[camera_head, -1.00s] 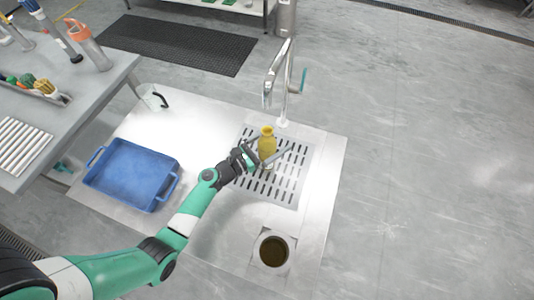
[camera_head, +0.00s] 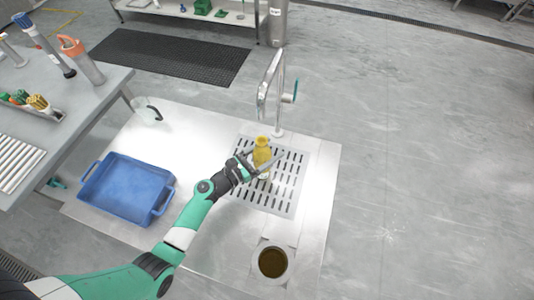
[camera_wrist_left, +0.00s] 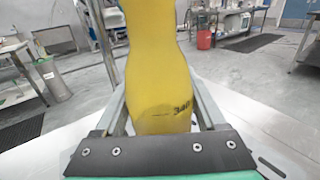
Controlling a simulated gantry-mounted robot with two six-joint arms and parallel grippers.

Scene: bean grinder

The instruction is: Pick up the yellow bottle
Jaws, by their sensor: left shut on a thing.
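The yellow bottle (camera_head: 262,153) stands upright on the slotted drain grate (camera_head: 288,196) in the head view. My left gripper (camera_head: 262,165) reaches it from the lower left and is shut on it, a finger on each side of its body. In the left wrist view the bottle (camera_wrist_left: 158,70) fills the middle between the two fingers (camera_wrist_left: 160,112), with dark print near its lower part. The bottle's top is cut off in that view. I cannot tell whether its base touches the grate. My right gripper is not in view.
A tall metal faucet (camera_head: 270,88) stands just behind the bottle. A blue tray (camera_head: 126,190) lies to the left and a round dark hole (camera_head: 272,262) is in front.

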